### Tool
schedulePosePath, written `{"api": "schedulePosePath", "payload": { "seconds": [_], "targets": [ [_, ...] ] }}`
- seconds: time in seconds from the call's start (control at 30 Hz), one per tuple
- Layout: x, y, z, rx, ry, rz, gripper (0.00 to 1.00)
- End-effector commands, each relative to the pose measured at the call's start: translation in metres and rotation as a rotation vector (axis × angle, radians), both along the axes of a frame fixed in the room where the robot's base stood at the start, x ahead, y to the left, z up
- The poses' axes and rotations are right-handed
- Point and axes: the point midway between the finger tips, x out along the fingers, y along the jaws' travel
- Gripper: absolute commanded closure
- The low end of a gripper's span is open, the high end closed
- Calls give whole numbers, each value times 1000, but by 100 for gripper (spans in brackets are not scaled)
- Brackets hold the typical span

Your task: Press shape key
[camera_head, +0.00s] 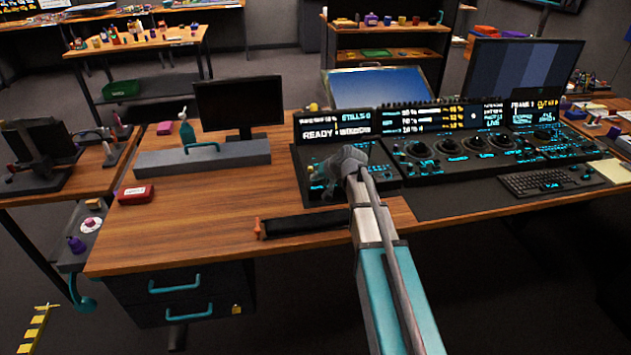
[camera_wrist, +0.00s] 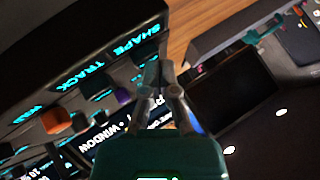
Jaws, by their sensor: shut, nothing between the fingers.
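The dark control panel (camera_head: 315,190) with glowing cyan labels lies on the wooden desk. My gripper (camera_head: 350,172) is over this left panel section, and it hides part of it. In the wrist view my gripper (camera_wrist: 158,68) is shut and empty, with its fingertips close to the panel. The SHAPE label (camera_wrist: 139,40) shows just above the fingertips, and the TRACK label (camera_wrist: 84,76) lies to its left. An orange key (camera_wrist: 122,95) is left of the fingers.
A raised display strip (camera_head: 335,127) stands behind the panel. To the right are a knob console (camera_head: 450,160) and a keyboard (camera_head: 547,182). A small monitor (camera_head: 237,105) and a grey ledge (camera_head: 200,158) stand left. The desk's front left is mostly clear.

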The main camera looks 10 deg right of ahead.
Motion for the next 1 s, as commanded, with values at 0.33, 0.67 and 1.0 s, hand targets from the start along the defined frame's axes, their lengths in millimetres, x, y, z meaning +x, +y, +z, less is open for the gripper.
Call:
{"api": "schedulePosePath", "payload": {
  "seconds": [0.33, 0.67, 1.0],
  "targets": [
    [0, 0, -2, 0, 1, 1, 100],
    [0, 0, 3, 0, 1, 1, 100],
    [0, 0, 16, 0, 1, 1, 100]
  ]
}}
